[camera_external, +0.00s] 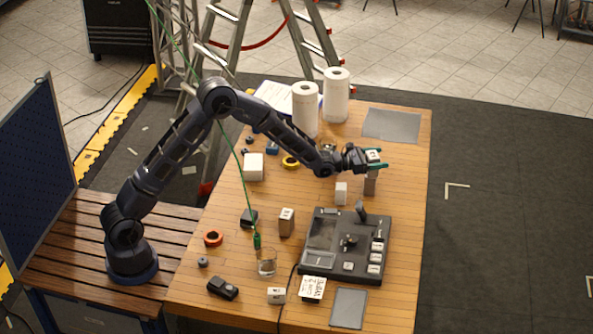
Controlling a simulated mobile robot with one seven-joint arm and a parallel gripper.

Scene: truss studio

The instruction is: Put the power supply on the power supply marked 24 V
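My gripper (376,160) is at the far right of the table, with its teal fingers on either side of a small block with a white, dark-marked top, which I take for the power supply (373,155). The fingers look shut on it. A grey-brown upright box (371,185) stands directly below; its top is hidden by the gripper and the block, and I cannot tell whether the two touch. A similar brown box (286,223) with a white printed top stands near the table's middle. The markings are too small to read, so I cannot tell which is 24 V.
A black device tray (318,273) stands just in front of the gripper area, with a white block (341,193) behind it. Paper rolls (336,95) stand at the back. A glass (266,262) and a hanging green cable (243,170) are nearby. A grey mat (391,125) is bare.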

